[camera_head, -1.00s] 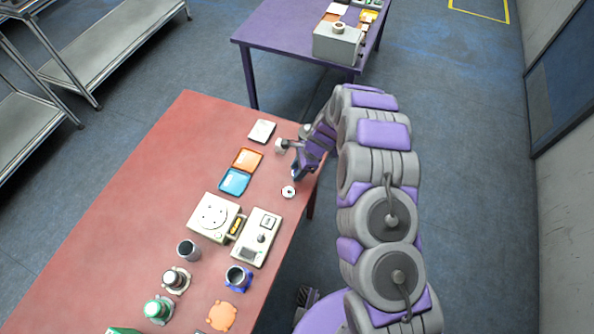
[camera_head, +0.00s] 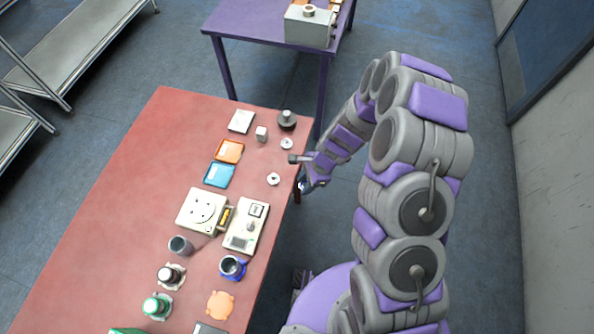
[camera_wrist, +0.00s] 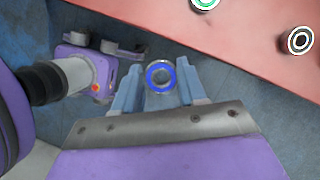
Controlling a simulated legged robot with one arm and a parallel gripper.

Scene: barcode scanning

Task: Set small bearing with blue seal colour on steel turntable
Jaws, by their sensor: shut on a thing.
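The small bearing with a blue seal (camera_wrist: 160,64) shows in the wrist view between my gripper's fingertips (camera_wrist: 160,82). My gripper is shut on it and holds it over the floor, just off the red table's right edge. In the head view my gripper (camera_head: 305,185) is beside that edge, and the bearing cannot be made out. I cannot tell for sure which thing is the steel turntable. A grey box with a round top (camera_head: 309,28) stands on the purple table, and a dark round-based piece (camera_head: 286,122) stands at the red table's far right corner.
Orange (camera_head: 229,151) and blue (camera_head: 219,175) trays, cream devices (camera_head: 202,211) and several cups stand there. Floor separates it from the purple table (camera_head: 270,45).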

